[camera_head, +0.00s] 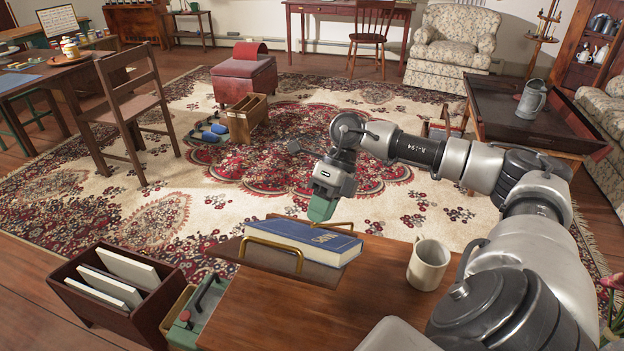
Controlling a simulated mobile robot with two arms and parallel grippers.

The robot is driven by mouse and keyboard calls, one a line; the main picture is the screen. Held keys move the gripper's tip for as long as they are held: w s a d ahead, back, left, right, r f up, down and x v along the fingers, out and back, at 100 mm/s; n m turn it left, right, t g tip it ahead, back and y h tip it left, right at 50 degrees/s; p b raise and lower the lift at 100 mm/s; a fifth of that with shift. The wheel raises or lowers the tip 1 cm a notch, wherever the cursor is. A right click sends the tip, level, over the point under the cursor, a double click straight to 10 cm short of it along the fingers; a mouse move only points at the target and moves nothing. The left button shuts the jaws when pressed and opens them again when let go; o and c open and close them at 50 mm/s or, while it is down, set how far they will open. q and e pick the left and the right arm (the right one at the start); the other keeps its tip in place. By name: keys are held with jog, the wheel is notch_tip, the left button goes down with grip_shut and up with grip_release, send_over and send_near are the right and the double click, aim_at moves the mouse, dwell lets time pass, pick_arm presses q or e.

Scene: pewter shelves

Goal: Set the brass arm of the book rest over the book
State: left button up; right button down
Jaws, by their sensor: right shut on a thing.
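The blue book (304,243) lies on the wooden book rest (228,248) at the far edge of the brown table. One brass arm (344,229) runs along the book's far side, and my right gripper (321,211) is shut on it, its green fingertips just above the book's far edge. A second brass wire loop (272,242) stands at the book's near left edge. The part of the far arm between the fingertips is hidden. My left gripper is not in view.
A cream mug (428,264) stands on the table (290,312) right of the book. A dark red crate with white books (68,290) and a green box with a black handle (192,318) are at lower left. The near table top is clear.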

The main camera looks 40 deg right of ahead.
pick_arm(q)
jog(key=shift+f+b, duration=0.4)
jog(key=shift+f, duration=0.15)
pick_arm(e)
jog(key=shift+s+d+r+n, duration=0.15)
jog(key=shift+s+d+n, duration=0.05)
jog(key=shift+s+n, duration=0.65)
jog(key=c, duration=1)
grip_release()
jog(key=shift+r, duration=0.1)
pick_arm(q)
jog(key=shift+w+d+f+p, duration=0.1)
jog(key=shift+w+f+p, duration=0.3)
jog(key=shift+p, duration=0.7)
pick_arm(e)
jog(key=shift+v, duration=5.35)
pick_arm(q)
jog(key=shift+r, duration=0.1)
pick_arm(e)
jog(key=shift+d, duration=0.15)
